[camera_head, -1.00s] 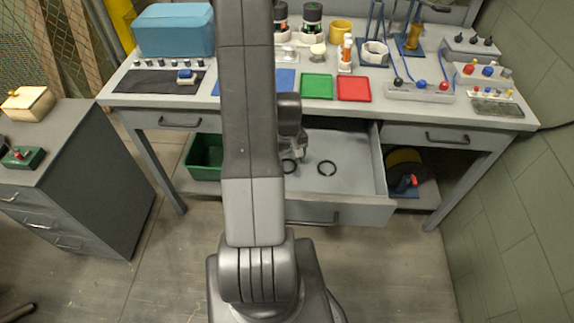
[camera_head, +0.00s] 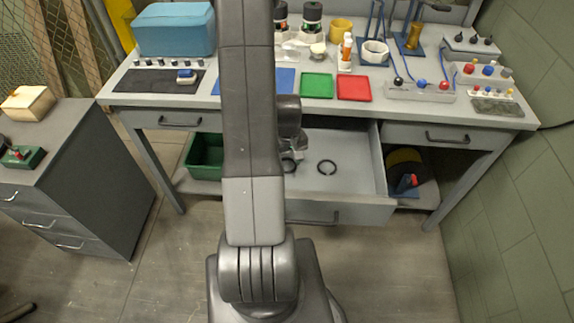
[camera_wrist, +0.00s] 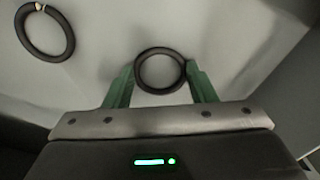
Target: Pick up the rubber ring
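Two black rings lie on the light floor of the open drawer (camera_head: 352,150). One plain black ring (camera_wrist: 161,90) is in the middle of the wrist view, between the green fingertips of my gripper (camera_wrist: 160,70). The fingers stand apart, one on each side of this ring and very near its outer edge; I cannot tell whether they touch it. In the head view this ring (camera_head: 289,165) is partly hidden by my arm and gripper.
The drawer hangs below a grey workbench (camera_head: 420,110) holding trays, a blue box (camera_head: 175,32) and fittings. The drawer walls enclose my gripper. A green bin (camera_head: 205,158) is to the left and a dark reel (camera_head: 405,165) to the right. The drawer floor's right part is clear.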

